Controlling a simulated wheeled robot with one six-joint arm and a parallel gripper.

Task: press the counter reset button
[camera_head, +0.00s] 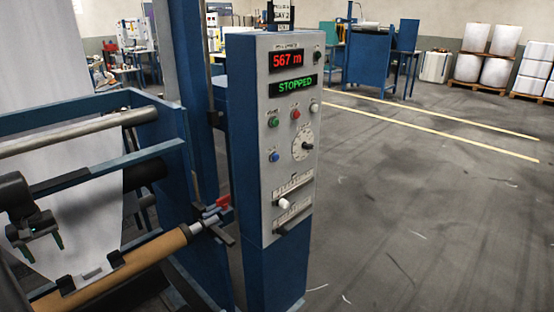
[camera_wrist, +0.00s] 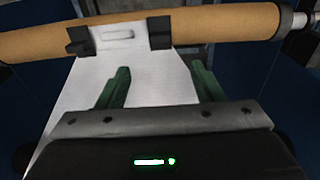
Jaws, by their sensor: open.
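The control panel (camera_head: 254,190) is a grey box on a blue post in the middle of the head view. A small dark button (camera_head: 317,56) sits right of the counter. Below are a green button (camera_head: 274,122), a red button (camera_head: 295,114), a pale button (camera_head: 314,107) and a blue button (camera_head: 274,156). Their labels are too small to read, so I cannot tell which resets the counter. My gripper (camera_head: 44,246) (camera_wrist: 160,72) is open and empty, far left of the panel.
A brown tube (camera_head: 150,251) with dark clamps (camera_wrist: 158,34) lies across the blue loom frame (camera_head: 90,109), close to my gripper. White fabric (camera_wrist: 90,85) hangs behind my fingers. A dial (camera_head: 302,145) and lower handles are on the panel. The floor right of it is clear.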

